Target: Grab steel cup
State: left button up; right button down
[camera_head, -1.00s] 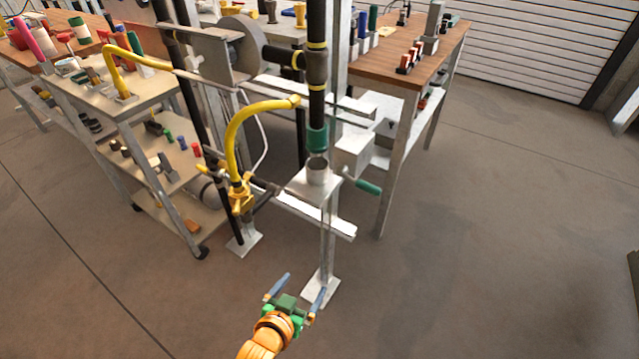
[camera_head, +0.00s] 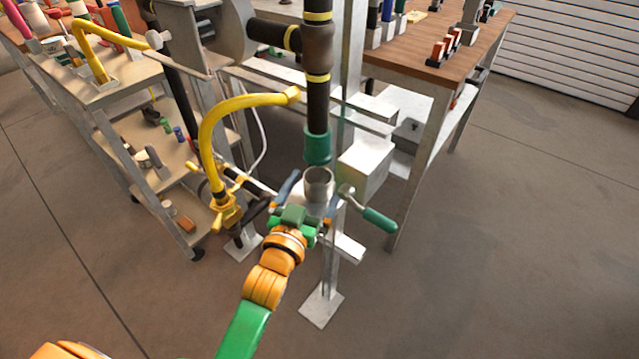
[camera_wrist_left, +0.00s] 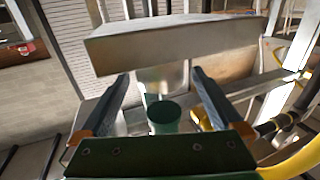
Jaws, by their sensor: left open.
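The steel cup (camera_head: 319,186) is a small grey open-topped cylinder on a square metal stand plate, just below a green pipe collar (camera_head: 317,146). My left gripper (camera_head: 312,195) is open and close in front of the cup, with one blue finger on each side in the picture. Contact cannot be told. In the left wrist view, which looks upside down, the open fingers (camera_wrist_left: 160,78) flank a pale grey surface (camera_wrist_left: 163,84) that seems to be the cup, with the green collar (camera_wrist_left: 164,116) below it. My right gripper is not in view.
A green-handled crank (camera_head: 378,219) sticks out right of the cup, and a white box (camera_head: 366,166) is behind it. A yellow hose (camera_head: 208,145) and valve stand to the left. A wooden-topped bench (camera_head: 440,65) is at the back right. Floor is free at right.

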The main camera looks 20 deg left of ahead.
pick_arm(q)
jog(key=w, duration=0.3)
jog(key=shift+f, duration=0.15)
jog(key=shift+s, duration=0.2)
jog(key=shift+c, duration=1.1)
jog(key=c, duration=1.3)
